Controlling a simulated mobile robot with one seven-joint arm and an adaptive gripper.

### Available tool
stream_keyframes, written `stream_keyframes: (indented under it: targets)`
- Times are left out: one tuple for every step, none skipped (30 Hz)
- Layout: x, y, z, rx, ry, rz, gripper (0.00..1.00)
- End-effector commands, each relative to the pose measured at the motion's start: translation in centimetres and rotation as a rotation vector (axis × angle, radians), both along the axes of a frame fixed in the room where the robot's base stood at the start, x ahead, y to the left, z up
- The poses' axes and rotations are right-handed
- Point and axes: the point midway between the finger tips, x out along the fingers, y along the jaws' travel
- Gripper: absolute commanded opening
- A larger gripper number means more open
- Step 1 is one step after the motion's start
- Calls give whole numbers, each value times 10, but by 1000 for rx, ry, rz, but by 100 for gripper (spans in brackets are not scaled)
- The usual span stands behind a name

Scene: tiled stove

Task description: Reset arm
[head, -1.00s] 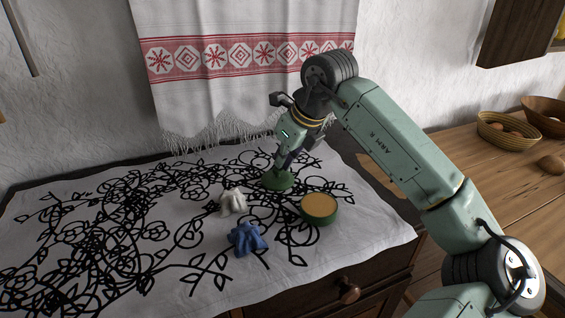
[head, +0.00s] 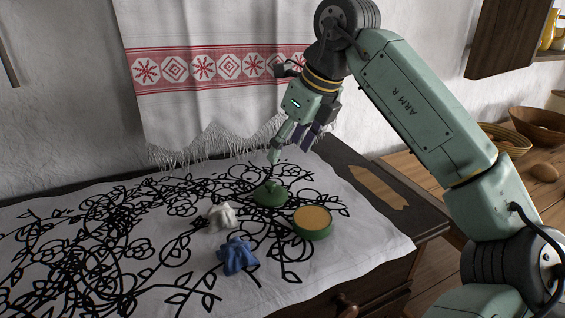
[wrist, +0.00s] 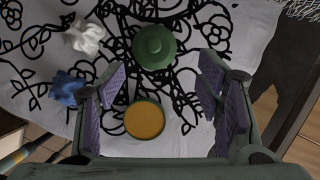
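My gripper (head: 292,150) is raised above the cloth-covered chest top, just over and behind a green lid (head: 270,194). In the wrist view my gripper (wrist: 165,95) has its two purple-padded fingers wide apart with nothing between them at finger height. The green lid (wrist: 154,46) with its knob lies on the cloth, apart from the fingers. A round green container (head: 312,222) with an orange-tan top surface stands beside the lid; it also shows in the wrist view (wrist: 145,120).
A crumpled white cloth (head: 221,217) and a crumpled blue cloth (head: 237,256) lie left of the container on the patterned white tablecloth (head: 130,290). A fringed towel (head: 205,100) hangs on the wall behind. Baskets (head: 538,125) stand on a wooden table at right.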

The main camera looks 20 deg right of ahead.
Motion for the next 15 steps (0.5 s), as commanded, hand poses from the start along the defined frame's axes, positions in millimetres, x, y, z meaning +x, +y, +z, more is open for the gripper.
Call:
stream_keyframes:
  targets:
    - [-1, -1, 3, -1, 0, 0, 65]
    - [-2, -1, 5, -1, 0, 0, 67]
    - [-2, -1, 6, -1, 0, 0, 70]
    - [-2, -1, 6, -1, 0, 0, 72]
    - [-2, -1, 7, -1, 0, 0, 74]
    - [-2, -1, 7, 0, -1, 0, 76]
    - [-2, -1, 7, 0, -1, 0, 78]
    - [-2, -1, 7, -1, -2, -1, 80]
    - [-2, -1, 7, -1, -2, -1, 82]
    - [-2, -1, 7, -1, -2, -1, 82]
    - [-2, -1, 7, -1, -2, -1, 82]
    - [-2, -1, 7, -1, -2, -1, 82]
    - [-2, -1, 7, -1, -2, -1, 82]
    - [-2, -1, 7, -1, -2, -1, 82]
    - [-2, -1, 7, -1, -2, -1, 82]
